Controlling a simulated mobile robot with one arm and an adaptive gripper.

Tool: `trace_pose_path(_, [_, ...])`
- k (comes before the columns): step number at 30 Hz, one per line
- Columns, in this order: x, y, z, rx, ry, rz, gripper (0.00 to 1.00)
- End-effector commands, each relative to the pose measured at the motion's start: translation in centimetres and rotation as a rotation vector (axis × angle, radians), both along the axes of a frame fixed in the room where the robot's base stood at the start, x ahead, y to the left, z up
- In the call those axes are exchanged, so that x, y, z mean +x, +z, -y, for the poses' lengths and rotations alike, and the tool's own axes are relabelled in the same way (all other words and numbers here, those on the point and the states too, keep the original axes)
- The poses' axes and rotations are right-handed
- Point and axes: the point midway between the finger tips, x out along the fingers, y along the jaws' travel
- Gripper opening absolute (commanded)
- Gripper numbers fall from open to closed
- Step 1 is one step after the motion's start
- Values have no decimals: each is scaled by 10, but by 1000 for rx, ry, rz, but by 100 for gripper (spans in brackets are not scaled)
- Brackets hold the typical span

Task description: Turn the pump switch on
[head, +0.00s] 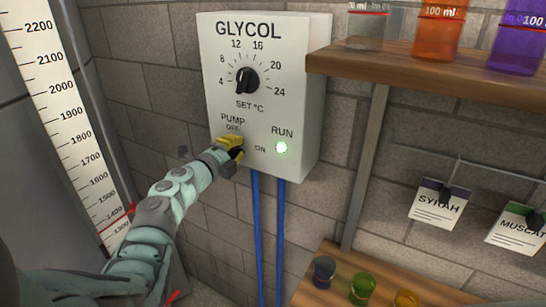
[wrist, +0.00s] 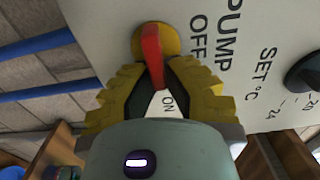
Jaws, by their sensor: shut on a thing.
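The pump switch is at the lower left of the white GLYCOL box (head: 262,50). In the wrist view it shows a red lever (wrist: 152,55) on a round yellow base (wrist: 142,38). The lever runs from the base toward the ON mark (wrist: 168,103), with the OFF mark off to the side. My gripper (head: 233,147) is against the box and hides the switch in the head view. In the wrist view my gripper (wrist: 157,85) has its yellow fingers on either side of the lever, shut on it.
A black SET °C dial (head: 247,80) sits above the switch. Two blue pipes (head: 256,215) run down from the box. A wooden shelf (head: 430,65) with beakers stands right. A tall white scale (head: 65,110) is left. Coloured pots stand on a lower shelf (head: 335,260).

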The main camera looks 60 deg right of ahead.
Motion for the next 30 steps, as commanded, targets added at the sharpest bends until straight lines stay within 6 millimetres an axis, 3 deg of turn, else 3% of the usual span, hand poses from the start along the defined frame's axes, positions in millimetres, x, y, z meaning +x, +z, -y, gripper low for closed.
trace_pose_path(7, [-1, -3, 0, 6, 0, -2, 0])
trace_pose_path(8, [-1, -3, 0, 6, 0, -3, 15])
trace_pose_path(16, [-1, -1, 0, 3, -1, -2, 41])
trace_pose_path(25, [0, -1, -2, 2, 0, -2, 41])
trace_pose_path(30, [0, -2, -15, 3, 3, -1, 41])
